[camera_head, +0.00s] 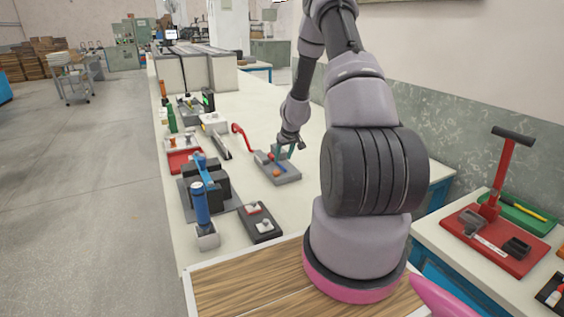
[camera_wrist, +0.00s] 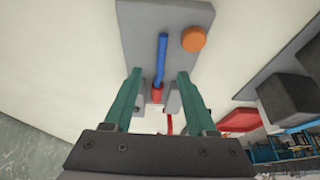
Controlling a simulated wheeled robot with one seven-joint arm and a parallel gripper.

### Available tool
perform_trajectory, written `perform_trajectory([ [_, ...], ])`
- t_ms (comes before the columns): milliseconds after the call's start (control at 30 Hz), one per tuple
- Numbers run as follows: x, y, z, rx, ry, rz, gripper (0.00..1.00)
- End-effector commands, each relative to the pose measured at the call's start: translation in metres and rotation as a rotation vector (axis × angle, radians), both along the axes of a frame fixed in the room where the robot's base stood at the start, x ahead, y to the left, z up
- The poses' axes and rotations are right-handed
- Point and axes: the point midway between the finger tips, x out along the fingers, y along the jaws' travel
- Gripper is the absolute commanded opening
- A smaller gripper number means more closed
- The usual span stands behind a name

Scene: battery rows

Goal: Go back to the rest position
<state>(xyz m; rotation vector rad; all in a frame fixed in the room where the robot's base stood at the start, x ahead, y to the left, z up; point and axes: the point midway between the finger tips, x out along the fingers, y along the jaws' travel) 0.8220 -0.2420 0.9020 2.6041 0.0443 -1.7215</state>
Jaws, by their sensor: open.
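My gripper (camera_head: 285,151) is over the work table, just above a grey plate (camera_head: 287,180). In the wrist view its two green fingers (camera_wrist: 154,98) stand apart, with a gap between them. The grey plate (camera_wrist: 140,30) carries a blue rod (camera_wrist: 162,55) with a red end (camera_wrist: 157,94) and an orange round knob (camera_wrist: 194,39). The red end shows between the fingers, and I cannot tell whether anything touches it. The orange knob lies to the right, clear of the fingers.
A red curved handle (camera_head: 240,138) stands left of the plate. A red press (camera_head: 495,220) stands on the right-hand table.

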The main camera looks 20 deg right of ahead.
Motion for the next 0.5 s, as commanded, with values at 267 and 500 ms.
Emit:
perform_trajectory([
  [267,-0.02,0.0,0.05,-0.002,-0.002,0.001,0.57],
  [500,-0.027,-0.001,0.064,0.0,0.0,-0.001,0.57],
])
